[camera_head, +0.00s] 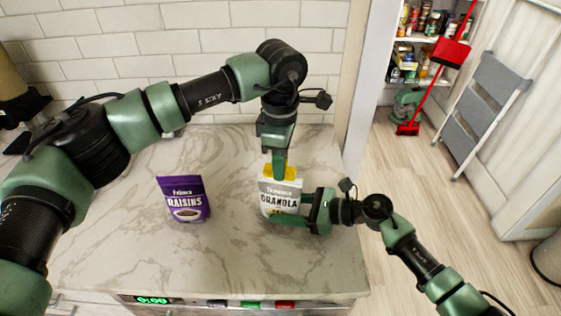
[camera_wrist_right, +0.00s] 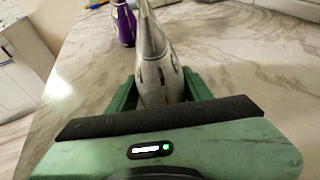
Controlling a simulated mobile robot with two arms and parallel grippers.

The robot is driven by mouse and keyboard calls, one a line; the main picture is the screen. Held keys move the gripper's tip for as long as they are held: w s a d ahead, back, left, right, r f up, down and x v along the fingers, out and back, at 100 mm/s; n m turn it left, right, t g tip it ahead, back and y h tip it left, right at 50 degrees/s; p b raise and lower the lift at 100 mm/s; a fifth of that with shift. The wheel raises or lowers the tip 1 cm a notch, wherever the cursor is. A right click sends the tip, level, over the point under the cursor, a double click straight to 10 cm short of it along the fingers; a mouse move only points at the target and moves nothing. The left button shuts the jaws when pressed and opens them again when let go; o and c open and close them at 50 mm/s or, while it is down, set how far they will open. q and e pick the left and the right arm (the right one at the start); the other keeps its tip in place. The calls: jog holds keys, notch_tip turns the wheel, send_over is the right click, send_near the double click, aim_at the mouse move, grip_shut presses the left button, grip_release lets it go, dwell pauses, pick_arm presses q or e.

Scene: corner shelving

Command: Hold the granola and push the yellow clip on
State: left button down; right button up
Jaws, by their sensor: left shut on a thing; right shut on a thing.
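The granola bag (camera_head: 281,199) is a white and grey pouch standing upright near the right end of the marble counter. My right gripper (camera_head: 300,207) comes in from the right and is shut on the bag's lower part. In the right wrist view the bag (camera_wrist_right: 157,70) stands between the green fingers of my right gripper (camera_wrist_right: 158,95). My left gripper (camera_head: 280,168) points down from above, shut on the yellow clip (camera_head: 290,173) at the bag's top edge. The left fingers hide part of the clip, so I cannot tell how far it sits over the edge.
A purple raisins bag (camera_head: 184,199) stands on the counter (camera_head: 120,240) to the left, and also shows in the right wrist view (camera_wrist_right: 124,24). A tiled wall (camera_head: 200,45) is behind. A grey step stool (camera_head: 480,105) and red broom (camera_head: 425,90) stand at right.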

pick_arm(q)
jog(key=shift+f, duration=0.8)
jog(key=c, duration=1.3)
grip_release()
jog(key=shift+o, duration=0.2)
notch_tip(320, 180, up, 12)
jog(key=shift+r, duration=0.1)
pick_arm(e)
jog(key=o, duration=1.1)
jog(key=shift+c, duration=0.2)
